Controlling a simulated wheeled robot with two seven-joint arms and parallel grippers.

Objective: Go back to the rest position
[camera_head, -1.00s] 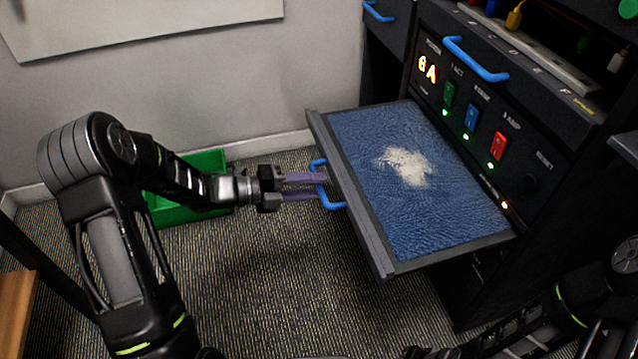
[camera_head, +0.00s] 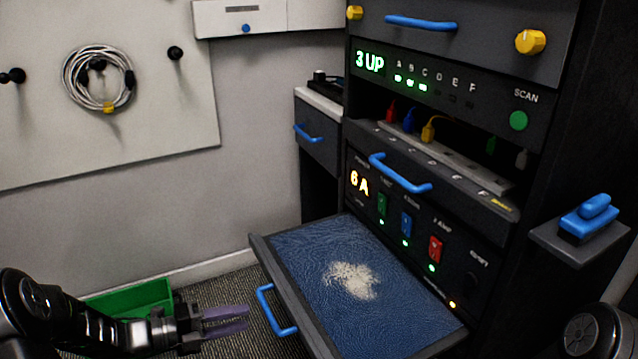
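My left gripper (camera_head: 226,322) is at the lower left with its two purple fingers apart and nothing between them. It is left of the blue handle (camera_head: 272,311) of the pulled-out drawer (camera_head: 310,262), apart from it. The drawer has a blue textured lining with a pale patch (camera_head: 352,280) on it. My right gripper is not visible; only part of my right arm shows at the lower right corner.
The dark cabinet (camera_head: 467,293) fills the right side, with a side shelf (camera_head: 560,250) bearing a blue object (camera_head: 588,219). A green bin (camera_head: 135,300) stands on the floor by the wall. A coiled cable (camera_head: 68,82) hangs on the wall board (camera_head: 150,110).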

